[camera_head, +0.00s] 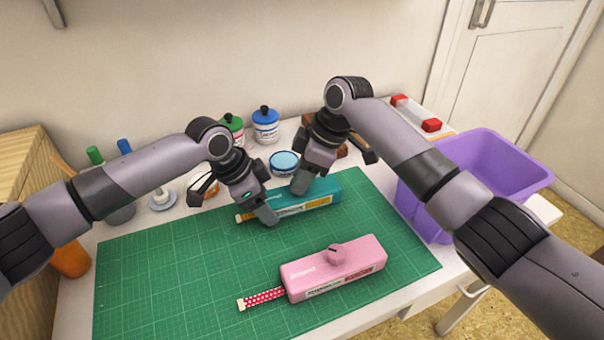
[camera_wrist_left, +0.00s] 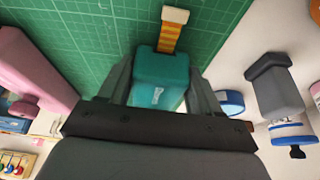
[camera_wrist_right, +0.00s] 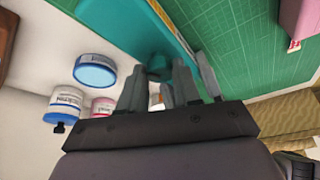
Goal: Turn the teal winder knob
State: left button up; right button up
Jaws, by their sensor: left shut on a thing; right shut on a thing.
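The teal winder (camera_head: 328,190) lies on the green cutting mat, with a short orange-and-white strip (camera_wrist_left: 172,28) coming out of its left end. My left gripper (camera_head: 265,213) is shut across the winder's body near that end; the left wrist view shows a finger on each side of the teal block (camera_wrist_left: 160,75). My right gripper (camera_head: 301,186) points down over the winder's top and is shut on the teal knob (camera_wrist_right: 158,62). The knob is hidden behind the right fingers in the head view and partly covered in the right wrist view.
A pink winder (camera_head: 350,270) with its own knob and a red dotted strip lies nearer on the mat (camera_head: 170,280). A round blue-lidded tin (camera_head: 284,162) and ink bottles (camera_head: 266,125) stand behind. A purple bin (camera_head: 500,165) is at the right. The mat's left part is clear.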

jog(key=m+t, duration=0.1)
jog(key=m, duration=0.3)
jog(key=shift+s+a+m+t, duration=0.2)
jog(key=shift+m+t, duration=0.1)
jog(key=shift+t, duration=0.1)
jog(key=m+t+h, duration=0.1)
jog(key=m, duration=0.2)
jog(key=shift+s+m, duration=0.1)
jog(key=shift+m, duration=0.3)
jog(key=m+h, duration=0.1)
jog(key=m, duration=0.1)
jog(key=m+t+h, duration=0.1)
jog(key=m, duration=0.2)
jog(key=shift+a, duration=0.2)
jog(key=shift+m+h, duration=0.5)
jog(key=shift+m, duration=1.1)
jog(key=o, duration=1.1)
jog(key=shift+c, duration=0.2)
